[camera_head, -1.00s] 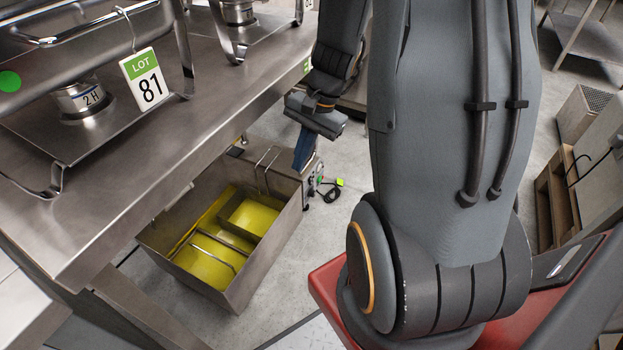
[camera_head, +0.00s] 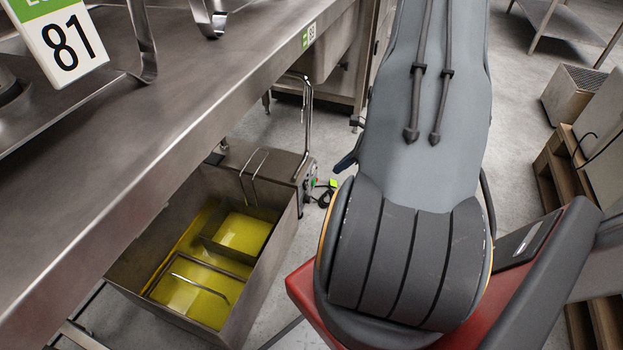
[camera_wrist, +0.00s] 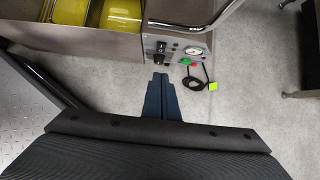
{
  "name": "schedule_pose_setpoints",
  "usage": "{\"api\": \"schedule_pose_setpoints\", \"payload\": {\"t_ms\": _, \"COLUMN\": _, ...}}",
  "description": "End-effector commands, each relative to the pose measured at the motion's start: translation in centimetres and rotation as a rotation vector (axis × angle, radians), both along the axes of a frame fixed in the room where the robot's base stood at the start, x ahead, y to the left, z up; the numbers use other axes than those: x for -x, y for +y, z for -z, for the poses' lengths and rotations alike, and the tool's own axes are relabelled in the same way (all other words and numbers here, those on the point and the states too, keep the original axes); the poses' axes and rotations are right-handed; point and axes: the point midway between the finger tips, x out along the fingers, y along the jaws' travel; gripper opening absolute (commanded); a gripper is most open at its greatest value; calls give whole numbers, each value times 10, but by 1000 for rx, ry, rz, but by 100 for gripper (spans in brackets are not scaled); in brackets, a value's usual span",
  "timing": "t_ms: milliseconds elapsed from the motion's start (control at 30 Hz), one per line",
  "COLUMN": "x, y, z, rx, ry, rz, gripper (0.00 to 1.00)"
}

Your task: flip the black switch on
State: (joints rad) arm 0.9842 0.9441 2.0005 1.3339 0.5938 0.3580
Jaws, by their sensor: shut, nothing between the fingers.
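The fryer's control panel (camera_wrist: 178,48) is at the upper middle of the wrist view. Its left side carries dark controls, including a black knob or switch (camera_wrist: 160,58); I cannot tell its position. A round white gauge (camera_wrist: 194,50) and green and red parts sit to the right. My gripper (camera_wrist: 160,76) is shut and empty, its blue fingers pointing at the panel just below the black control in the picture. I cannot tell whether they touch. In the head view the panel (camera_head: 307,184) shows edge-on, and my arm hides most of the gripper, leaving a blue tip (camera_head: 346,161).
The steel fryer (camera_head: 278,224) holds yellow oil and wire baskets, under a steel counter (camera_head: 190,90). A curved metal pipe (camera_wrist: 218,18) rises at the panel's right. A black cable with a yellow-green tag (camera_wrist: 212,85) lies on the floor.

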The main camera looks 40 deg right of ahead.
Motion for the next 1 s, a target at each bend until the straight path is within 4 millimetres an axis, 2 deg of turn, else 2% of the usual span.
{"api": "schedule_pose_setpoints", "payload": {"t_ms": 167, "x": -4, "y": 4, "z": 7, "rx": -1, "ry": 0, "rz": -4, "gripper": 0}}
{"api": "schedule_pose_setpoints", "payload": {"t_ms": 267, "x": -11, "y": 8, "z": 18, "rx": -1, "ry": 0, "rz": -8, "gripper": 0}}
{"api": "schedule_pose_setpoints", "payload": {"t_ms": 700, "x": -51, "y": 32, "z": 89, "rx": 0, "ry": 1, "rz": -9, "gripper": 0}}
{"api": "schedule_pose_setpoints", "payload": {"t_ms": 800, "x": -65, "y": 40, "z": 89, "rx": 2, "ry": 0, "rz": -11, "gripper": 0}}
{"api": "schedule_pose_setpoints", "payload": {"t_ms": 1000, "x": -80, "y": 49, "z": 92, "rx": 2, "ry": 0, "rz": -10, "gripper": 0}}
